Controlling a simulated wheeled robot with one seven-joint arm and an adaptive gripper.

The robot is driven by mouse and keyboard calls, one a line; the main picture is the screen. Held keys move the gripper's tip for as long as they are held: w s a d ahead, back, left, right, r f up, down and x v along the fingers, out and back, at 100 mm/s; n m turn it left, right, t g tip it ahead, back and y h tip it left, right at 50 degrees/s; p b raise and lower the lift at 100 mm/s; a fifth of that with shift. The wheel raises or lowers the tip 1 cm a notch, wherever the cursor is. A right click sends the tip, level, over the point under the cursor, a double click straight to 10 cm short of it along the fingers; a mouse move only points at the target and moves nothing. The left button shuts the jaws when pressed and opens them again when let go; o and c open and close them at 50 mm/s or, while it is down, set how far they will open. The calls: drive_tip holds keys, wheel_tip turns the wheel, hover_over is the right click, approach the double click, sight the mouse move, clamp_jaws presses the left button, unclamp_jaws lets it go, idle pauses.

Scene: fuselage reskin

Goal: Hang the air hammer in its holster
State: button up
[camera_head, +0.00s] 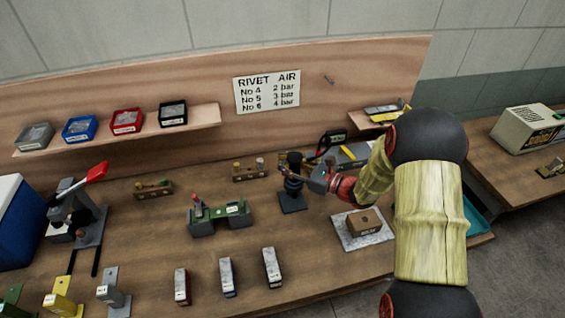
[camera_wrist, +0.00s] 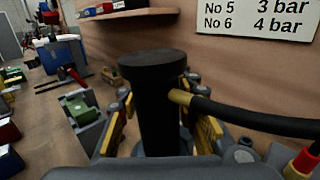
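The air hammer (camera_wrist: 158,110) is a dark, upright cylinder with a wider round top in the wrist view. A black hose with a brass-coloured fitting (camera_wrist: 182,97) leaves its right side. My gripper (camera_wrist: 160,128) has its yellow-padded fingers on both sides of the cylinder and looks shut on it. In the head view the hammer's dark top (camera_head: 291,160) is upright at the end of my gripper (camera_head: 308,178). Directly below is a dark stand (camera_head: 293,201) with a square base, seemingly the holster. I cannot tell whether the hammer is seated in it; its lower end is hidden.
A green-topped fixture (camera_head: 220,217) stands left of the stand. A brown block (camera_head: 364,222) on a pale plate is at the right. Small rivet racks (camera_head: 249,172) stand behind. Several upright blocks (camera_head: 228,277) line the front. A shelf (camera_head: 200,130) holds bins.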

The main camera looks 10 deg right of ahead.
drive_tip(key=o, duration=0.6)
drive_tip(key=shift+c, duration=0.2)
drive_tip(key=shift+f, duration=0.15)
drive_tip(key=v, duration=1.2)
